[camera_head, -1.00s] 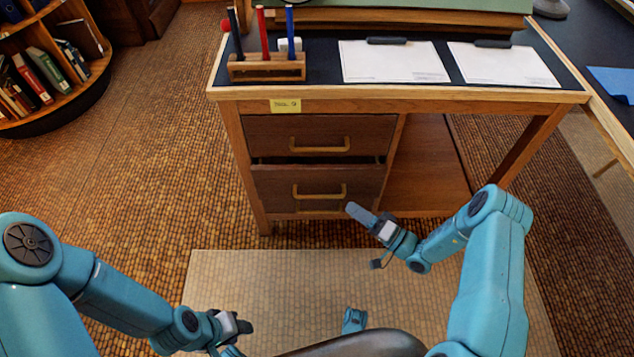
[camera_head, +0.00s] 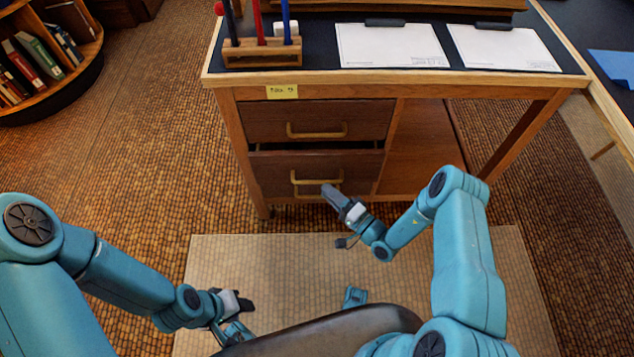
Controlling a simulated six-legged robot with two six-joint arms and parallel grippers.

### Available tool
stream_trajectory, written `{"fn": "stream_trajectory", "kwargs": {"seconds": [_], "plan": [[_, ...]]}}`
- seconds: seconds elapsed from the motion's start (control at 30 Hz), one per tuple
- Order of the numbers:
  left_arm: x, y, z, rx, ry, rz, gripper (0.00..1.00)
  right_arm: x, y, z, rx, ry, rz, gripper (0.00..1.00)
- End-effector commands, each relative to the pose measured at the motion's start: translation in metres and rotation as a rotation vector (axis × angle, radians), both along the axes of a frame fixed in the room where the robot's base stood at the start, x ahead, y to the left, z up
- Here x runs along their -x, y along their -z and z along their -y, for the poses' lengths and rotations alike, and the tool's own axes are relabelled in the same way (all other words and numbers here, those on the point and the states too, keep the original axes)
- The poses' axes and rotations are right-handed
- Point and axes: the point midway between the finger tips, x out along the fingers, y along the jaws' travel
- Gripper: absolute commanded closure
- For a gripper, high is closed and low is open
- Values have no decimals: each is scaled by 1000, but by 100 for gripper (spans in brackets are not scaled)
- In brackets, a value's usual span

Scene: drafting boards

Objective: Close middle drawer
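The wooden desk has two drawer fronts in view, one above the other. The upper drawer (camera_head: 355,112) has a brass handle (camera_head: 317,134) and sits under a yellow label (camera_head: 282,91). The lower drawer (camera_head: 290,165) stands a little out, with a dark gap above its front. Its brass handle (camera_head: 294,183) is partly covered by my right gripper (camera_head: 331,193). That gripper points at the lower drawer's front; whether it touches is unclear, and its finger opening cannot be made out. My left gripper (camera_head: 243,303) is low and left, away from the desk, its finger opening unclear.
The desk top bears a pen holder (camera_head: 262,54) and two white sheets (camera_head: 390,46). An open bay and a desk leg (camera_head: 525,133) are right of the drawers. A bookshelf (camera_head: 75,77) stands far left. The floor before the drawers is clear around a pale mat (camera_head: 215,262).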

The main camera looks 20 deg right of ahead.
Motion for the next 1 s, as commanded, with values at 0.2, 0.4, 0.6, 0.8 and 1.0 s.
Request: {"fn": "stream_trajectory", "kwargs": {"seconds": [0.2, 0.4, 0.6, 0.8, 1.0], "plan": [[0, 10, 0, 0, 0, 0, 62, -36, -4, -19, 2, -2, 3, 65], [0, 12, 0, 0, 0, 0, 62, -47, -7, -25, 1, 0, 0, 65], [0, 11, 0, 0, 0, 0, 62, -47, -7, -25, 1, 1, 1, 65], [0, 11, 0, 0, 0, 0, 62, -47, -7, -25, 1, 0, 0, 100], [0, 18, 0, 0, -1, 1, 62, -54, -4, -23, 3, 0, 4, 100]]}}
